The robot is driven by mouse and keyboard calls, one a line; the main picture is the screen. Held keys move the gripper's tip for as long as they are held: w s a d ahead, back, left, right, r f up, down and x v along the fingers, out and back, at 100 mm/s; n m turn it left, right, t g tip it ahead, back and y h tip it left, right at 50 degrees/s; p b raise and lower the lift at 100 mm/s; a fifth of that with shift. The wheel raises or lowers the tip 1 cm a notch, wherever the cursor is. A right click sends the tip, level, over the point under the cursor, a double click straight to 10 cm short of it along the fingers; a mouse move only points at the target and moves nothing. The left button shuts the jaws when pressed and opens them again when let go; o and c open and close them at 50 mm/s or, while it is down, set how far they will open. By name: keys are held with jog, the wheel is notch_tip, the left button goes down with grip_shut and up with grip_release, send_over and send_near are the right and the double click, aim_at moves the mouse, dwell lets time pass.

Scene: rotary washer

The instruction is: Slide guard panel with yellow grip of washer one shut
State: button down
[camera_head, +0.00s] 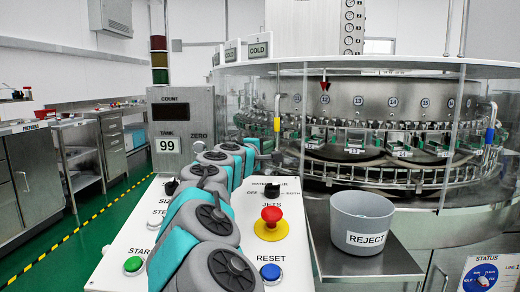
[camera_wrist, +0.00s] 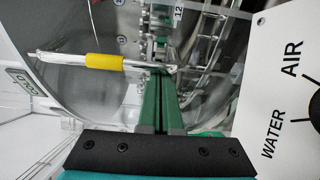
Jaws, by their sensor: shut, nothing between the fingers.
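In the wrist view a yellow grip (camera_wrist: 104,62) sits on a thin metal bar, left of my gripper. The bar's right end comes close to the green fingertips of my gripper (camera_wrist: 163,74); I cannot tell whether they touch. The fingers are together and empty. Clear guard panel (camera_wrist: 70,95) surface shows around the bar, its edges hard to make out. My gripper's fingers are not clear there either, beyond my teal and grey arm.
A control panel with a red stop button (camera_head: 271,216) lies under my arm. A grey REJECT bin (camera_head: 362,222) stands on a steel shelf at the washer's front. A blue grip (camera_head: 489,135) is on a bar at the right. Green floor lies open at left.

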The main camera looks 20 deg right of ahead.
jog(key=s+d+b, duration=0.1)
jog(key=s+d, duration=0.7)
jog(key=s, duration=0.2)
jog(key=shift+s+d, duration=0.2)
jog(key=shift+d, duration=0.2)
jog(key=shift+a+r, duration=0.1)
